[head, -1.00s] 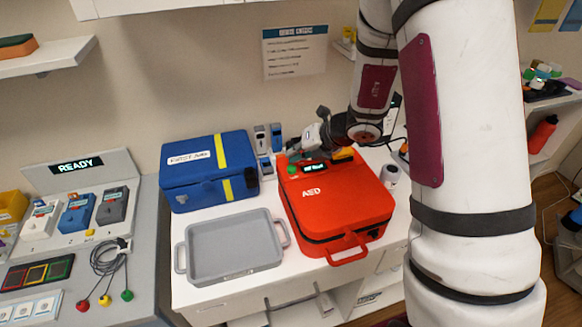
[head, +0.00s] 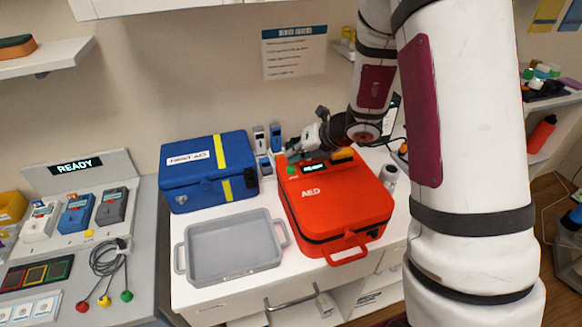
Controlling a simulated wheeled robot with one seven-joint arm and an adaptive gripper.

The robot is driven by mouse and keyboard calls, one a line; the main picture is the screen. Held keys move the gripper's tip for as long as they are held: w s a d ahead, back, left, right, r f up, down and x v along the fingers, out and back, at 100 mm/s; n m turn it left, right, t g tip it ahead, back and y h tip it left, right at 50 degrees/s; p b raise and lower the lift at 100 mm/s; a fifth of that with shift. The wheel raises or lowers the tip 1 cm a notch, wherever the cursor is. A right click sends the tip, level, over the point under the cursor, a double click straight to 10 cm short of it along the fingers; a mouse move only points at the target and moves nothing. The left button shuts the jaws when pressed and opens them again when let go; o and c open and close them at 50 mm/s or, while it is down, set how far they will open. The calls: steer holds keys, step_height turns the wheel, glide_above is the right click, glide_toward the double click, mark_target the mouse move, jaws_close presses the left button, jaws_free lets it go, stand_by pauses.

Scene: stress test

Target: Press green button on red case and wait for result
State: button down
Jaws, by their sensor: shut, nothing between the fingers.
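The red AED case (head: 338,212) lies on the white counter, its carry handle toward the front. A green button (head: 292,170) sits at the case's back left corner, beside a small dark display (head: 314,168) with lit text too small to read surely. My gripper (head: 292,150) is shut and empty, at the back left of the case, just above and behind the green button. I cannot tell whether the fingertips touch anything. My wrist partly hides the back edge of the case.
A blue first aid box (head: 208,172) stands left of the case. A grey tray (head: 232,262) lies in front of it. A white roll (head: 389,175) stands right of the case. A panel at the left shows READY (head: 76,166). My arm covers the right side.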

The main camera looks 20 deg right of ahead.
mark_target(293, 166)
steer(key=shift+f, duration=0.2)
steer(key=shift+f+b, duration=0.25)
steer(key=shift+b, duration=0.1)
steer(key=shift+f+b, duration=0.3)
steer(key=shift+f, duration=0.15)
stand_by(0.8)
steer(key=shift+r, duration=0.15)
steer(key=shift+r+p, duration=0.55)
steer(key=shift+r, duration=0.2)
step_height(293, 166, up, 2)
steer(key=shift+s+r+p, duration=0.1)
steer(key=shift+r+p, duration=0.05)
steer(key=shift+p, duration=0.6)
steer(key=shift+r+p, duration=0.75)
steer(key=shift+r, duration=0.6)
